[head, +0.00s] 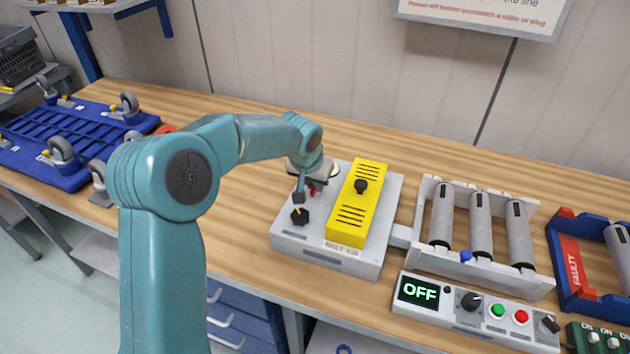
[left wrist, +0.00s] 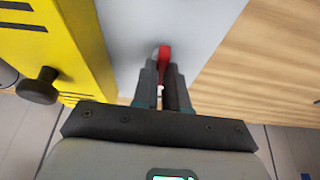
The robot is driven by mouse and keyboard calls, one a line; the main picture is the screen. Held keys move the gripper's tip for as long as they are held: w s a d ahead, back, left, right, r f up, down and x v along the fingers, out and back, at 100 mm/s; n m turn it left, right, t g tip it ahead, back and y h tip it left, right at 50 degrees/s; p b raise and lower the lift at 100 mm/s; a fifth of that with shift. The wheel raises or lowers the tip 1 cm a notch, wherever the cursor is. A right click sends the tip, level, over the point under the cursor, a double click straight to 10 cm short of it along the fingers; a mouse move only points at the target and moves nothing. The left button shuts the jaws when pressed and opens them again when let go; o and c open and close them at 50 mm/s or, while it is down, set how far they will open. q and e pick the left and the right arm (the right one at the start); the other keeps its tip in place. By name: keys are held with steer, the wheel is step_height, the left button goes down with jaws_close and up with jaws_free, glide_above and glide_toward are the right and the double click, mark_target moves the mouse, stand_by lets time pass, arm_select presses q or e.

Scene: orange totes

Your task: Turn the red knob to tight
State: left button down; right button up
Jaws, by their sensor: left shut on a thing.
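The red knob (left wrist: 165,60) shows in the left wrist view between the fingertips of my left gripper (left wrist: 164,80). The gripper is shut on it from above. In the head view my left gripper (head: 301,190) is over the light grey base unit (head: 325,258), left of the yellow cover (head: 357,205). Only a bit of red shows there, with the rest of the knob hidden behind the gripper. A black knob (head: 300,216) sits on the base in front of the gripper. My right gripper is not in view.
A roller unit (head: 480,228) and a control panel reading OFF (head: 418,291) stand to the right. A blue and red frame marked FAULTY (head: 574,262) is at the far right. A blue wheeled dolly (head: 75,140) lies upturned at left. Bare wooden table lies behind the base.

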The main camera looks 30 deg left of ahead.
arm_select(q)
steer(key=shift+a+r+m+h+p, duration=0.15)
steer(key=shift+m+h+p, duration=0.45)
steer(key=shift+m, duration=0.6)
steer(key=shift+m+h+p, duration=0.3)
steer(key=shift+m, duration=0.6)
steer(key=m+h, duration=0.1)
steer(key=m, duration=0.1)
steer(key=m+h, duration=0.1)
steer(key=m, duration=0.2)
steer(key=shift+w+a+m+g, duration=0.1)
steer(key=shift+a+m+g, duration=0.05)
steer(key=shift+m+g, duration=0.2)
steer(key=shift+m+g+h, duration=0.35)
steer(key=shift+m+h, duration=0.05)
steer(key=shift+m, duration=0.85)
steer(key=m+g+p, duration=0.1)
steer(key=m, duration=0.1)
steer(key=m+p, duration=0.1)
steer(key=m, duration=0.2)
steer(key=shift+w+a+g+h, duration=0.1)
steer(key=shift+w+g+h, duration=0.05)
steer(key=shift+g+h, duration=0.2)
steer(key=c, duration=1.2)
jaws_free()
steer(key=shift+o, duration=0.2)
